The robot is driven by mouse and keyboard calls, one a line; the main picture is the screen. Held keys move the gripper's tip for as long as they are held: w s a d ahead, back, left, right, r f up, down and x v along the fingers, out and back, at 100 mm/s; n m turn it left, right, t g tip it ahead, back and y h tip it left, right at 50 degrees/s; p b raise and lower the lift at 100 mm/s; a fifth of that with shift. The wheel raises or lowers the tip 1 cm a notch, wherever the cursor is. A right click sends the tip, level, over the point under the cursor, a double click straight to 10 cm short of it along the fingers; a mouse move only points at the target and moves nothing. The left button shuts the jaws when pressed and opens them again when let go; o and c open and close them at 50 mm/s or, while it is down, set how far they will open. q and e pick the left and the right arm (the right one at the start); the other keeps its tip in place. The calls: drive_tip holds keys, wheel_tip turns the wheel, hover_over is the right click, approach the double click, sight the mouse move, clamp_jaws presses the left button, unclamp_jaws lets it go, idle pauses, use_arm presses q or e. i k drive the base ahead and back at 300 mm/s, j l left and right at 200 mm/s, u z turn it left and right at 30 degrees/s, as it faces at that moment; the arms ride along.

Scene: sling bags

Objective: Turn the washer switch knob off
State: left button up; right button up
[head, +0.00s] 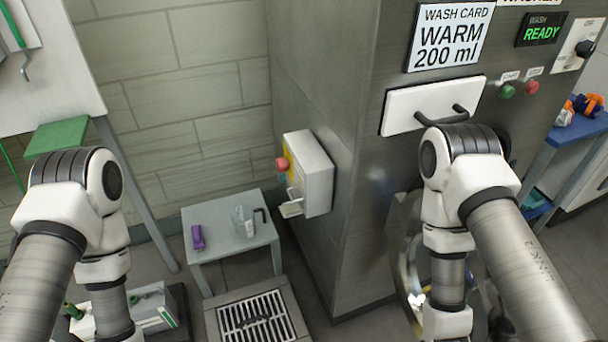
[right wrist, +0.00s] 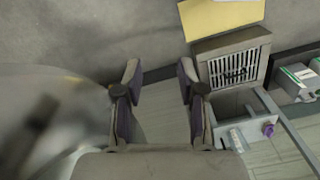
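The washer (head: 345,150) is a tall grey metal machine with a display reading READY. A dark rotary knob (head: 585,48) sits on a white plate at the upper right of its front. The small lettering around the knob is too blurred to read, so I cannot tell its setting. My right arm stands in front of the washer, and its gripper is below the head view. In the right wrist view my right gripper (right wrist: 159,75) is open, with nothing between its fingers, well away from the knob. My left arm is at the left; its gripper is out of view.
A white drawer with a dark handle (head: 405,105), a green button (head: 507,90) and a red button (head: 532,87) are on the washer front. A side box (head: 318,175) carries a red button. A small grey table (head: 215,262) and a floor grate (head: 255,318) stand left.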

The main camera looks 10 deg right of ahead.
sight(282, 165)
drive_tip(key=i+j+u, duration=0.35)
drive_tip(key=j, duration=0.15)
drive_tip(key=i+j+u, duration=0.35)
drive_tip(key=k+j, duration=0.1)
drive_tip(key=j, duration=0.05)
